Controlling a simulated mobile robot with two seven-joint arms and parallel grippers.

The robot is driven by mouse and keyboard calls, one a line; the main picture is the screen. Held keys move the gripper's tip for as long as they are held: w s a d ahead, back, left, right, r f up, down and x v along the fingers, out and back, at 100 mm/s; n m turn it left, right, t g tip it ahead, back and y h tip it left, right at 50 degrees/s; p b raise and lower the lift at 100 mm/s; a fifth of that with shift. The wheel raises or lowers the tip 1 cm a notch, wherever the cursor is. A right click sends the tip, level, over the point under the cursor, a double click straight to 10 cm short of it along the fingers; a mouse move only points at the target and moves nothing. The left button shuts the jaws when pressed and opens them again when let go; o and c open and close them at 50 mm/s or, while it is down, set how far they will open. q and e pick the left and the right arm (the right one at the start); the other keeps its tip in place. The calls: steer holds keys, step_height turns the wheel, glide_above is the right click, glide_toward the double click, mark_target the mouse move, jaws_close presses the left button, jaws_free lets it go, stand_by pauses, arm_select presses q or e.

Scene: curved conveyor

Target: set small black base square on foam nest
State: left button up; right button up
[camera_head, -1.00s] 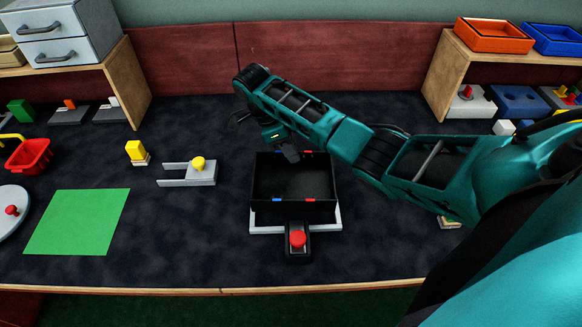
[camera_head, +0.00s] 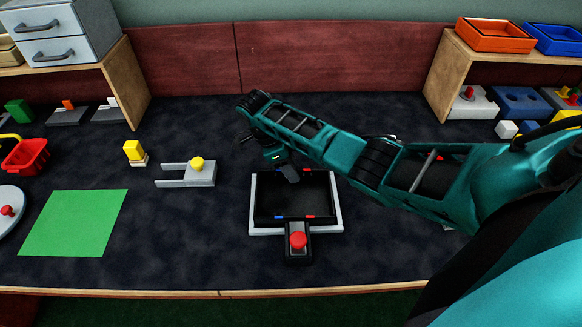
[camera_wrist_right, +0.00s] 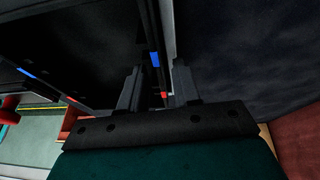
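The small black base (camera_head: 268,214), a shallow open box with blue and red marks on its rim, sits within the pale border of the foam nest (camera_head: 338,222). Its sides look about parallel to the border; full seating cannot be told. My right gripper (camera_head: 290,174) is at the base's far wall. In the right wrist view my right gripper (camera_wrist_right: 158,70) has its fingers on either side of the base's wall (camera_wrist_right: 155,40), with small gaps showing, so it looks open. My left gripper is not in view.
A black block with a red button (camera_head: 298,241) adjoins the nest's near side. A grey fork-shaped part with a yellow knob (camera_head: 197,163), a yellow block (camera_head: 133,150) and a green mat (camera_head: 75,222) lie to the left. The tabletop between them is clear.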

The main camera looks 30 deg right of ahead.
steer(key=shift+o, duration=0.2)
steer(key=p+v, duration=0.2)
steer(key=v, duration=1)
steer(key=shift+d, duration=0.1)
steer(key=shift+s, duration=0.1)
stand_by(0.3)
